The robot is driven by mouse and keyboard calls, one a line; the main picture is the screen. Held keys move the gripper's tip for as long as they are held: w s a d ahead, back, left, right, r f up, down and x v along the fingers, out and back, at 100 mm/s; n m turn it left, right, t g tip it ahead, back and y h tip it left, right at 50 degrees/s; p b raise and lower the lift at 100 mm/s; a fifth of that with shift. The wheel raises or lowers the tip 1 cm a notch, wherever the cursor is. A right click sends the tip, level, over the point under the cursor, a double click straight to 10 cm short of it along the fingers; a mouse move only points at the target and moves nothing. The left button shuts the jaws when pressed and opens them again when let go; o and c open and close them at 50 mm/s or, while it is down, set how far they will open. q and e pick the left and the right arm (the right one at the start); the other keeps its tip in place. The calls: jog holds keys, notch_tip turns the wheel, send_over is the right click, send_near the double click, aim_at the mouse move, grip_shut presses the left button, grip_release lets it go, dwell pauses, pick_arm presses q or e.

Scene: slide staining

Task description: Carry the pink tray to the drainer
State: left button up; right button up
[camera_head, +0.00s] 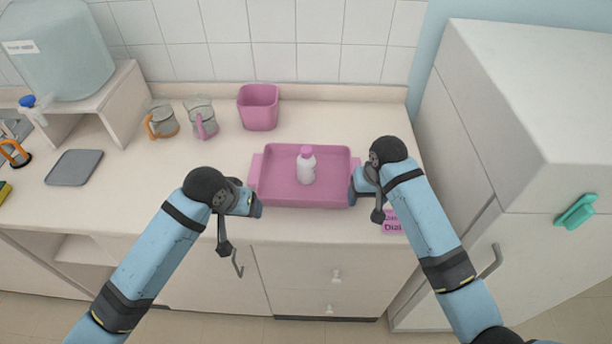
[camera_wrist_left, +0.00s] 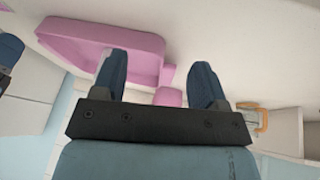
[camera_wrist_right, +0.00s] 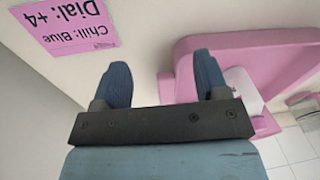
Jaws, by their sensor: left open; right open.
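The pink tray (camera_head: 330,182) sits on the counter with a white bottle with a pink cap (camera_head: 306,170) standing in it. The tray also shows in the left wrist view (camera_wrist_left: 85,42) and the right wrist view (camera_wrist_right: 280,70). My left gripper (camera_head: 254,202) is open at the tray's front left corner. My right gripper (camera_head: 358,184) is open beside its right side, partly covering that end. Neither gripper visibly holds the tray. I cannot pick out the drainer for certain; a flat grey board (camera_head: 75,167) lies at the left.
A pink bin (camera_head: 258,108), a pink-handled jug (camera_head: 201,118) and an orange-handled jug (camera_head: 161,120) stand behind left. A large container (camera_head: 60,55) stands on a raised shelf. A tall white cabinet (camera_head: 530,120) bounds the right. A pink label (camera_head: 392,222) is at the front edge.

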pick_arm(q)
jog(key=w+r, duration=0.2)
jog(key=w, duration=0.5)
pick_arm(e)
jog(key=shift+m+g, duration=0.3)
jog(key=w+r, duration=0.1)
jog(key=w, duration=0.1)
jog(key=w+r, duration=0.1)
jog(key=w, duration=0.2)
jog(key=w+r, duration=0.2)
jog(key=shift+w+a, duration=0.3)
jog(key=shift+w, duration=0.05)
pick_arm(q)
jog(key=n+y, duration=0.1)
send_near(254, 172)
notch_tip(254, 172, up, 2)
jog(key=s, duration=0.2)
jog(key=shift+w+r, duration=0.15)
jog(key=shift+w, duration=0.25)
pick_arm(e)
jog(key=w+r+h, duration=0.1)
jog(key=w+r, duration=0.4)
jog(key=shift+m, duration=0.4)
jog(key=shift+w+f, duration=0.1)
